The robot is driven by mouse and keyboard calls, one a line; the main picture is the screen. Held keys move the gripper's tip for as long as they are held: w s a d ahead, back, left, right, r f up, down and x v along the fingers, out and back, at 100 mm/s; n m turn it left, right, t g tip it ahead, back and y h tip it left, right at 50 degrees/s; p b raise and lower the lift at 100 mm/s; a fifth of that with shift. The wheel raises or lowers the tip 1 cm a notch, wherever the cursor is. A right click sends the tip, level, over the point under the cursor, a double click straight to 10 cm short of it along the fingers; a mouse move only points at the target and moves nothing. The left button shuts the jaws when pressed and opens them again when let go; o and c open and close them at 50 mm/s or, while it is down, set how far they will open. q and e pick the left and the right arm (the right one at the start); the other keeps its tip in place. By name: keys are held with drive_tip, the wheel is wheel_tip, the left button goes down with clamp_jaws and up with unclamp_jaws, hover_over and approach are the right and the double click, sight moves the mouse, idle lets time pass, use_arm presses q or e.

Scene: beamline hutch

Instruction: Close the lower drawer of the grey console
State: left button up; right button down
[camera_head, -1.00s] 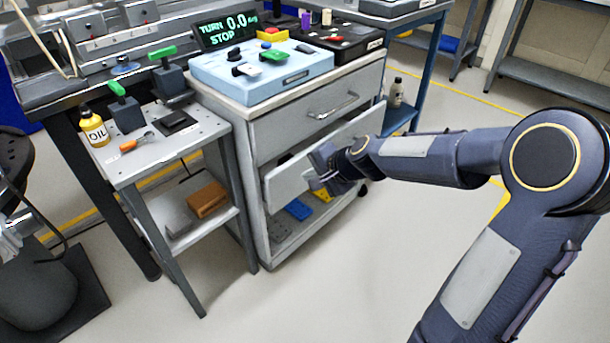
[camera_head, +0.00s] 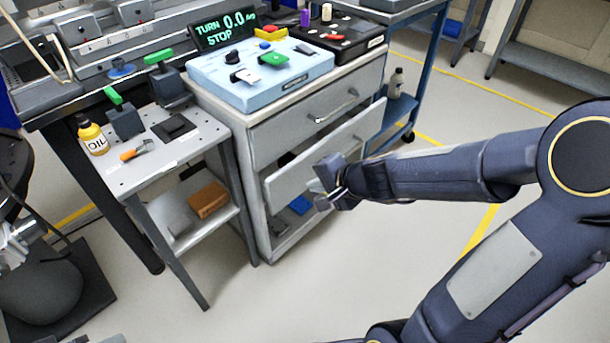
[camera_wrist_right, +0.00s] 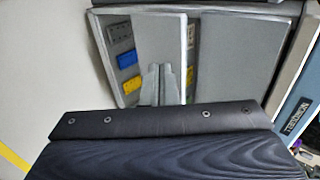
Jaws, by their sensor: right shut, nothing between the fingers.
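The grey console (camera_head: 244,165) stands in the middle of the head view. Its lower drawer (camera_head: 292,180) is pulled out, with the front standing clear of the body and a dark gap behind its top edge. In the right wrist view, a pale panel that looks like the lower drawer's front (camera_wrist_right: 160,35) stands beyond the fingers. My right gripper (camera_head: 322,192) is shut and empty, just in front of the drawer front and covering part of it. Its closed fingers also show in the wrist view (camera_wrist_right: 162,84); whether they touch the drawer is unclear.
The upper drawer (camera_head: 318,115) looks closed. Blue (camera_head: 300,205) and other blocks lie on the shelf below the drawers. A small side table (camera_head: 150,178) with an oil bottle (camera_head: 92,137) stands left. The floor in front is clear.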

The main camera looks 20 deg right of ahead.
sight(275, 173)
drive_tip(key=shift+w+a+r+b+x, duration=0.1)
drive_tip(key=shift+w+r+b+x, duration=0.25)
drive_tip(key=shift+x, duration=1.6)
drive_tip(key=shift+w+a+r+b+x, duration=0.25)
drive_tip(key=shift+b+x, duration=0.35)
drive_tip(key=shift+x, duration=1.35)
drive_tip(key=shift+w+r+b+x, duration=0.2)
drive_tip(key=shift+r+b+x, duration=0.25)
drive_tip(key=shift+x, duration=1.5)
drive_tip(key=w, duration=0.1)
drive_tip(key=w+a+p, duration=0.1)
drive_tip(key=w, duration=0.1)
drive_tip(key=shift+w+a+p, duration=0.3)
drive_tip(key=shift+w, duration=0.25)
drive_tip(key=shift+r, duration=0.1)
